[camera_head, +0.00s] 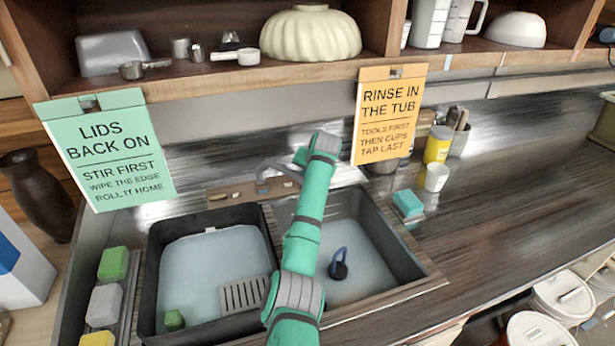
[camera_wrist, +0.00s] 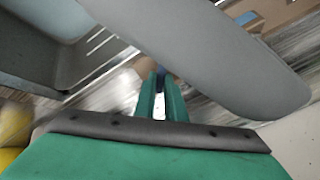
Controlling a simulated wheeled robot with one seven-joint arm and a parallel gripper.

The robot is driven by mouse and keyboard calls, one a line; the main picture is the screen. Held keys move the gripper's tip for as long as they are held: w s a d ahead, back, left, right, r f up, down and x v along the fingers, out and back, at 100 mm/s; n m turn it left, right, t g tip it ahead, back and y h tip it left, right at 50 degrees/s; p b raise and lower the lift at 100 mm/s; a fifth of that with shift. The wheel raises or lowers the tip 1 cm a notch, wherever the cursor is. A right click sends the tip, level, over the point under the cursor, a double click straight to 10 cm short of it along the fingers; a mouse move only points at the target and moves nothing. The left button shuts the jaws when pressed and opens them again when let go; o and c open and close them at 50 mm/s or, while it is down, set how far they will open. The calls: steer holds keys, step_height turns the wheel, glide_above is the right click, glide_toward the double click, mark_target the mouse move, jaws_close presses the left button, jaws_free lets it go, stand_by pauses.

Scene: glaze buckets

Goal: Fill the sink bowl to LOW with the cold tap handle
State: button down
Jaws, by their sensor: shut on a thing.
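The sink has a right-hand bowl (camera_head: 372,240) with a pale blue-grey surface inside and a dark blue plug-like piece (camera_head: 338,266) in it. I cannot make out a LOW mark. The grey tap spout (camera_head: 281,171) rises behind the bowls; a large grey curved shape, probably the spout, crosses the wrist view (camera_wrist: 220,45). In the head view my arm hides the gripper and handle.
A black tub (camera_head: 153,260) with a green block (camera_head: 174,320) and grey grille (camera_head: 245,294) fills the left side. An orange sign (camera_head: 388,115) hangs behind right, a green sign (camera_head: 107,155) left.

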steer(key=shift+f, duration=0.15)
steer(key=c, duration=1.8)
jaws_free()
steer(key=shift+r, duration=0.2)
steer(key=shift+s+d+r, duration=0.1)
steer(key=shift+s+r, duration=0.05)
steer(key=shift+r, duration=0.05)
steer(key=v, duration=1)
steer(key=shift+s, duration=0.1)
